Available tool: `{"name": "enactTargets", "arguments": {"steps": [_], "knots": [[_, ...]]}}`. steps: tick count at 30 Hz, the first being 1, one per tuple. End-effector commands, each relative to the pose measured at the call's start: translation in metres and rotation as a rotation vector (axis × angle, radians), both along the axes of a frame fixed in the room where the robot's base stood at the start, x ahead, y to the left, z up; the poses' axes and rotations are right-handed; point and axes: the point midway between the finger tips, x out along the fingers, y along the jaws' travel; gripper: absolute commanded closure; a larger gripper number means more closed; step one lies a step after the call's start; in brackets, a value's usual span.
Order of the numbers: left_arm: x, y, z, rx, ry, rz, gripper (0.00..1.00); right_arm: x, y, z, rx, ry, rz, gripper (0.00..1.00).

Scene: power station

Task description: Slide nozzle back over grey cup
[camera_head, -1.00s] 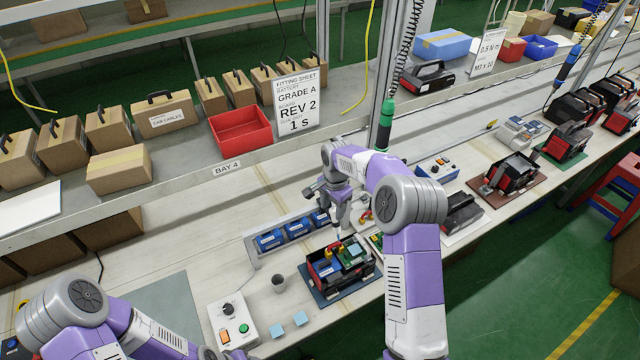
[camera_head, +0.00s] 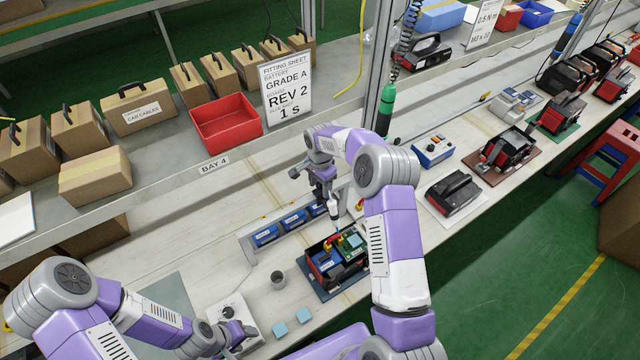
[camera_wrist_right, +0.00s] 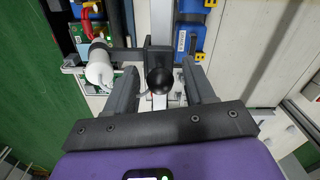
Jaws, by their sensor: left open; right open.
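The grey cup (camera_head: 277,279) stands upright on the bench, left of the open black and red unit (camera_head: 322,283). The white nozzle bottle (camera_head: 333,209) hangs over the back of that unit, right of the cup. In the right wrist view the nozzle bottle (camera_wrist_right: 98,70) is joined by a bracket to a dark block with a black ball knob (camera_wrist_right: 159,80). My right gripper (camera_wrist_right: 157,84) is open, with its fingers on either side of the knob; contact cannot be told. My left gripper (camera_head: 241,338) is open and empty, low over the white button box.
The white button box (camera_head: 222,318) stands left of the cup. A rack of blue batteries (camera_head: 294,220) runs behind the cup. A green-handled tool (camera_head: 386,105) hangs behind my right arm.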

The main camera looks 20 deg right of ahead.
Motion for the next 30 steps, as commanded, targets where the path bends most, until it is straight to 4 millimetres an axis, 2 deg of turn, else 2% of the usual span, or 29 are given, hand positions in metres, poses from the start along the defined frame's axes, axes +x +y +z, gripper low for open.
{"name": "enactTargets", "arguments": {"steps": [8, 18, 30], "knots": [[0.0001, 0.0001, 0.0001, 0.0, 0.0, 0.0, 0.45, -0.0001, -0.0001, -0.0016, 0.0, 0.0, 0.0, 0.48], [0.0001, 0.0, 0.0001, 0.0, 0.0, 0.0, 0.45, 0.0, -0.0001, -0.0012, 0.0, -0.001, 0.0, 1.0], [0.0001, 0.0, -0.0003, 0.0, 0.0, 0.0, 0.45, 0.0005, 0.0003, -0.0015, 0.0, -0.001, 0.0, 1.0]]}}
